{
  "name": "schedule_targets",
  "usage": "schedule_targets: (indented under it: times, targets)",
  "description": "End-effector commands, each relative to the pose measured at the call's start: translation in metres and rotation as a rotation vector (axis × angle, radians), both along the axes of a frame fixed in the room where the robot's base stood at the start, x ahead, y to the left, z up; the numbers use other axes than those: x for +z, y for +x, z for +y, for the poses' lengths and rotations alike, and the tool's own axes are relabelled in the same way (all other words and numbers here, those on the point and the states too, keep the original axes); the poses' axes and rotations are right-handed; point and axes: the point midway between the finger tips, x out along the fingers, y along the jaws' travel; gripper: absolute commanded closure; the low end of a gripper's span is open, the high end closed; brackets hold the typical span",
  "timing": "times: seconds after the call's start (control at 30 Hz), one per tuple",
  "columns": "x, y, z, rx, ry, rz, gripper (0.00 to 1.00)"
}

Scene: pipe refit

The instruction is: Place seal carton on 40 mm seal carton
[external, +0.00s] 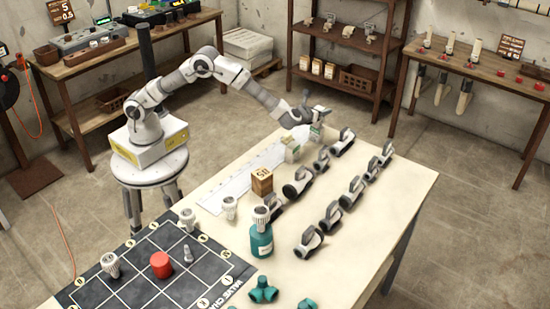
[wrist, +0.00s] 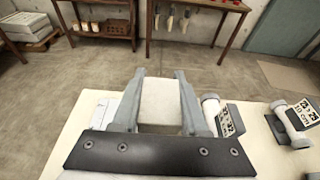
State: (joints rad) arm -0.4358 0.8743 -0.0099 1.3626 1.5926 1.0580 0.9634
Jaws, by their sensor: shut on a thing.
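My gripper (wrist: 160,108) is shut on a pale, box-shaped carton (wrist: 160,104), whose plain face fills the space between the two grey fingers in the wrist view. In the external view my gripper (external: 312,123) is at the far end of the worktable, low over its top. A small cream and green carton (external: 291,149) stands on the table just nearer than the gripper. A pale box (wrist: 103,113) shows left of the fingers in the wrist view. I cannot read which carton is the 40 mm one, nor tell whether the held carton touches anything below.
A shelf stands behind (external: 340,42).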

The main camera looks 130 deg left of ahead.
Motion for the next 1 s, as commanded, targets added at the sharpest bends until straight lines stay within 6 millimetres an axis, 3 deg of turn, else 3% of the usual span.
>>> schedule_targets:
  times: [0.17, 0.2, 0.37, 0.63, 0.77, 1.0]
  targets:
    - [-0.007, 0.0, 0.0, 0.0, 0.0, 0.001, 1.0]
    - [-0.006, 0.0, 0.0, 0.0, 0.0, 0.001, 0.53]
    - [-0.006, 0.0, 0.0, 0.0, 0.0, 0.0, 0.27]
    - [-0.005, 0.0, 0.0, 0.0, 0.0, 0.0, 0.27]
    - [0.006, 0.0, 0.0, 0.001, -0.001, -0.003, 0.27]
    - [0.02, 0.002, -0.045, -0.005, 0.0, 0.0, 0.27]
